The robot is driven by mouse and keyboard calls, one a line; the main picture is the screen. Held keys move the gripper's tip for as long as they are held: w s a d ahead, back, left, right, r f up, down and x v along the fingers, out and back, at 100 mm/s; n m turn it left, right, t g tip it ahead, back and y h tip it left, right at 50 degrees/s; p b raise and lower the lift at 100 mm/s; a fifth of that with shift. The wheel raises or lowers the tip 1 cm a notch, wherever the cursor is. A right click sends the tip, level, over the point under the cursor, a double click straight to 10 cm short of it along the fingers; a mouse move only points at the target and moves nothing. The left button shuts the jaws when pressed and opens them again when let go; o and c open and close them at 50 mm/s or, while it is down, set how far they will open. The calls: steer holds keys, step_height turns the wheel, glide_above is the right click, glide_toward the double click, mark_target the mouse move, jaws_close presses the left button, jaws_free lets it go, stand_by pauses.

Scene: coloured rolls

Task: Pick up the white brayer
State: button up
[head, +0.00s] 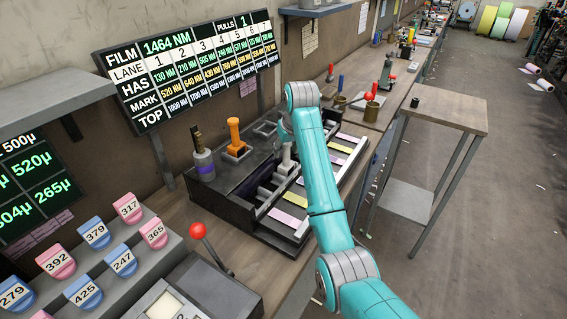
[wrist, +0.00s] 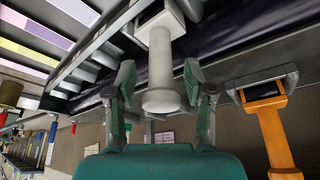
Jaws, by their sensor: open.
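The white brayer (wrist: 160,62) is in the middle of the wrist view, its pale handle pointing toward me and its head at the rack. My gripper (wrist: 158,76) is open, with one green-padded finger on each side of the handle. Gaps show between the pads and the handle, so it is not gripped. In the head view the white brayer (head: 286,163) stands in the dark rack, partly hidden by my teal arm. My fingers are mostly hidden behind the arm there.
An orange brayer (head: 235,139) stands to the left in the rack, and also shows in the wrist view (wrist: 271,126). A dark-handled brayer (head: 202,158) stands further left. Coloured strips (head: 288,219) lie right of the rack. A lever with a red knob (head: 197,230) rises in front.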

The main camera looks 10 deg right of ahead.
jaws_close()
stand_by(0.3)
